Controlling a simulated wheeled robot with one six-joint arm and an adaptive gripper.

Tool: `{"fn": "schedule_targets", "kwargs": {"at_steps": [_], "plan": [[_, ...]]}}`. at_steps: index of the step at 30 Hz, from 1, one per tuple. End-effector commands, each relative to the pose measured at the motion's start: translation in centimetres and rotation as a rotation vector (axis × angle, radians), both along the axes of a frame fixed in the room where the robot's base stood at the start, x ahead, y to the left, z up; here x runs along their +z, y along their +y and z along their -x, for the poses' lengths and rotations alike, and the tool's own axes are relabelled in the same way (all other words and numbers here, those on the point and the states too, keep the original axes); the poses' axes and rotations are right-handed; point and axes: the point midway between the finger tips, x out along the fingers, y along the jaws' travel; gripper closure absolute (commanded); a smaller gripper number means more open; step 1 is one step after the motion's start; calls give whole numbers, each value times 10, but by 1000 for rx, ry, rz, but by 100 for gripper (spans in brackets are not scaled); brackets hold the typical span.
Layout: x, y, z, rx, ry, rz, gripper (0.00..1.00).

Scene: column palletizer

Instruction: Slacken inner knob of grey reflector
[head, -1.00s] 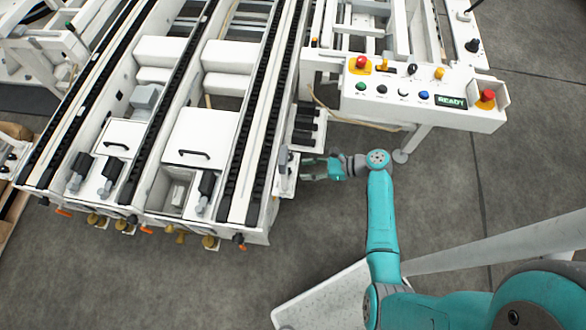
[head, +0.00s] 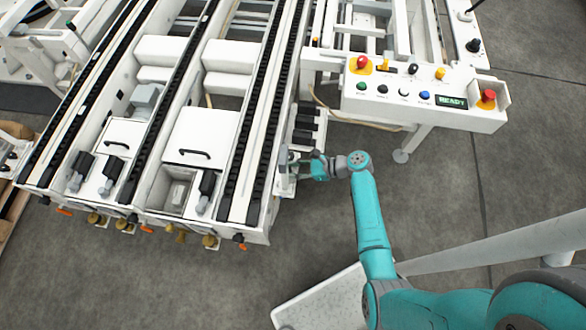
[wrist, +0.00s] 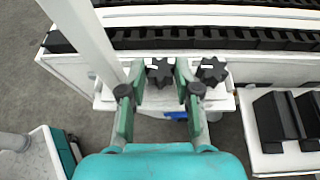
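Two black star-shaped knobs sit side by side on a white bracket (wrist: 105,98) at the conveyor's side, the left knob (wrist: 160,72) and the right knob (wrist: 212,69). My gripper (wrist: 159,78) is open, with one finger on each side of the left knob. The right knob lies outside the right finger. I cannot tell whether the fingers touch the left knob. In the head view my gripper (head: 303,168) reaches the bracket beside the right rail. A small grey part (head: 283,158) there may be the reflector; its shape is too small to tell.
Black blocks (wrist: 275,118) stand on a white ledge right of the bracket. A white post (wrist: 85,35) rises close to my left finger. The black-chained rail (wrist: 220,38) runs behind the knobs. A control panel (head: 425,98) reading READY stands to the right.

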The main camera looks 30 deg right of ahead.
Motion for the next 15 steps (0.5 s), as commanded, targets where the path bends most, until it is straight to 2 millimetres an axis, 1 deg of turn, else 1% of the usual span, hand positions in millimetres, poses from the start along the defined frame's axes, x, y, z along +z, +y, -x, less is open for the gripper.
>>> {"fn": "schedule_targets", "kwargs": {"at_steps": [4, 9, 15], "plan": [[0, -1, -1, 18, -1, 1, 100], [0, -2, -3, 108, -2, 1, 100], [0, -2, -3, 163, -1, 0, 100]]}}
